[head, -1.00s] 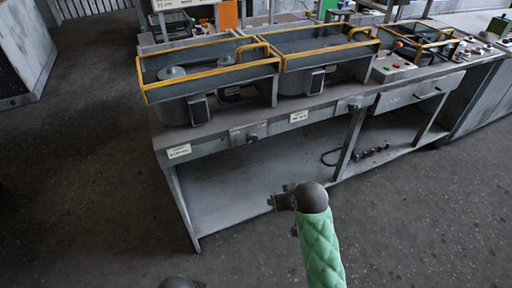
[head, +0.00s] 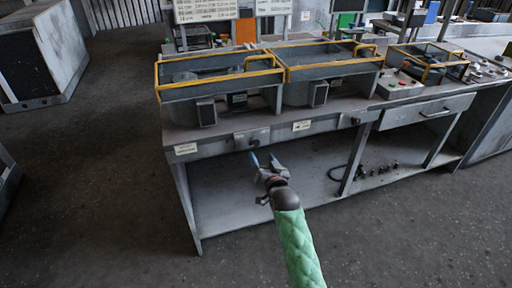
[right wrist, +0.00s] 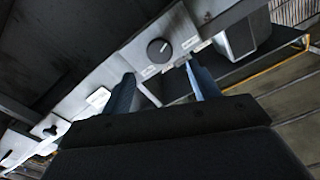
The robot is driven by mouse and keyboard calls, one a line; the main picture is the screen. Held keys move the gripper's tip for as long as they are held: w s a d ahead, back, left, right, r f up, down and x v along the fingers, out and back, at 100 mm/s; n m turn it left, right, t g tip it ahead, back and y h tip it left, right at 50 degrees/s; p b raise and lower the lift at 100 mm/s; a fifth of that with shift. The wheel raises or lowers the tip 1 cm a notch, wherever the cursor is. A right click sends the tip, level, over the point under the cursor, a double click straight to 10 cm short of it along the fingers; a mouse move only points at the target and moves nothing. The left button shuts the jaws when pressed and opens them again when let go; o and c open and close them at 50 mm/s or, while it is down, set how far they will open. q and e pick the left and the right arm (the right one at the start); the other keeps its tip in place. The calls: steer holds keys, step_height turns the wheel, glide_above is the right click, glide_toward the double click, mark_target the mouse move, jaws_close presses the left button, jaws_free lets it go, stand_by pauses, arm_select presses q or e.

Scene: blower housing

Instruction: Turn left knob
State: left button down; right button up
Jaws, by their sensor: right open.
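The left knob (head: 252,141) is a small dark dial on a light plate on the bench's front edge. In the right wrist view, a round black dial with a white mark (right wrist: 158,51) shows close by, beyond and between the finger tips. My right gripper (head: 264,160) is open, its two bluish fingers pointing up at the front edge just below the left knob. In the right wrist view its fingers (right wrist: 162,85) stand apart with nothing between them, and appear short of the dial. A second knob (head: 355,120) sits farther right. My left gripper is not in view.
The grey bench (head: 225,143) carries yellow-railed trays (head: 222,87) above the blower housings. A drawer (head: 428,110) and a control box with buttons (head: 399,84) are to the right. The floor in front is clear.

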mark_target(255, 144)
steer(key=p+x, duration=0.1)
steer(key=x, duration=0.6)
steer(key=shift+w, duration=0.25)
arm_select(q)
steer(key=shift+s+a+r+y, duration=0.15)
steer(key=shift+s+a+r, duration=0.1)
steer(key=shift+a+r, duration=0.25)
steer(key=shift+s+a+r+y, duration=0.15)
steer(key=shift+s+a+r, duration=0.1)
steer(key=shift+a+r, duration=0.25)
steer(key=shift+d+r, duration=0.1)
arm_select(e)
steer(key=c, duration=1)
